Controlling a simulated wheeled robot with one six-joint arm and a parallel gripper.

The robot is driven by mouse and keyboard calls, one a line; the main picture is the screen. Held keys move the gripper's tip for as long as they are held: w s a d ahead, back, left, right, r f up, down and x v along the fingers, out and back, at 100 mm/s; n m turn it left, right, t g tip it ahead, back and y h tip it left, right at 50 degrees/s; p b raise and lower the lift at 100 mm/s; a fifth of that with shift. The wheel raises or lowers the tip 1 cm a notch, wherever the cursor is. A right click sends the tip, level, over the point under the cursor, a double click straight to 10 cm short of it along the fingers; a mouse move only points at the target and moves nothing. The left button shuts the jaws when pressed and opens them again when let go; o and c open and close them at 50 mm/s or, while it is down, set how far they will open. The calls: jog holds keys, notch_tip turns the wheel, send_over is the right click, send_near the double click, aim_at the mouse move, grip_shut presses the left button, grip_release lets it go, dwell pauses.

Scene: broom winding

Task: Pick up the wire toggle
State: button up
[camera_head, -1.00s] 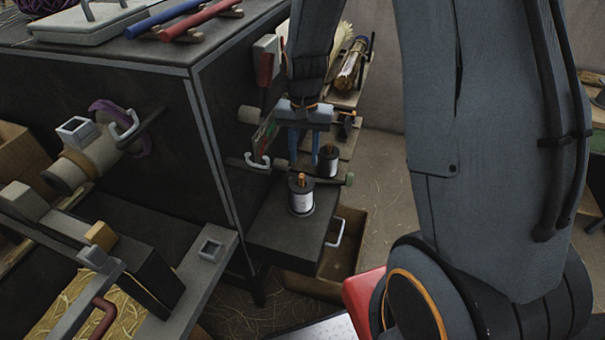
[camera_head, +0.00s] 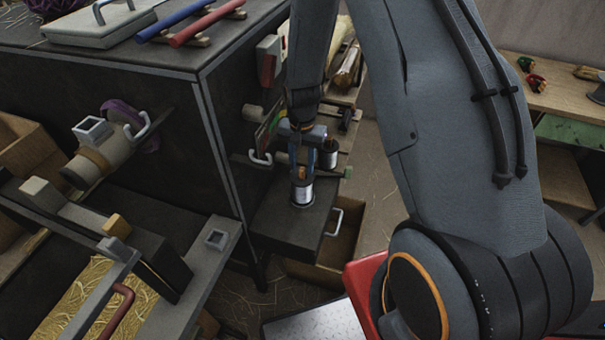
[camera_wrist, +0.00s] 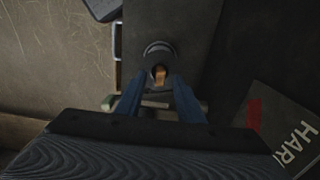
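A white-and-black wire spool (camera_head: 302,192) stands upright on a dark shelf (camera_head: 275,232). A short copper-orange peg on its top (camera_wrist: 160,74) seems to be the wire toggle; I cannot be sure. My gripper (camera_head: 303,163) points down just above this spool. In the wrist view, its two blue fingers (camera_wrist: 159,88) are apart, with the peg near the gap between their tips. I see no clear contact. A second, similar spool (camera_head: 329,155) stands just behind, partly hidden by my gripper.
A dark bench (camera_head: 120,75) with a vertical side rises left of the shelf. A grey hook (camera_head: 260,158) sticks out from it close to my gripper. Straw litters the floor.

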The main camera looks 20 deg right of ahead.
jog(key=shift+f, duration=0.45)
grip_shut()
jog(key=shift+r, duration=0.1)
jog(key=shift+r+b, duration=0.45)
jog(key=shift+r, duration=0.35)
jog(key=shift+r+b, duration=0.45)
jog(key=shift+r, duration=0.45)
jog(key=s+d+b, duration=0.4)
jog(key=s+d, duration=0.6)
jog(key=d, duration=0.4)
jog(key=shift+s+d, duration=0.3)
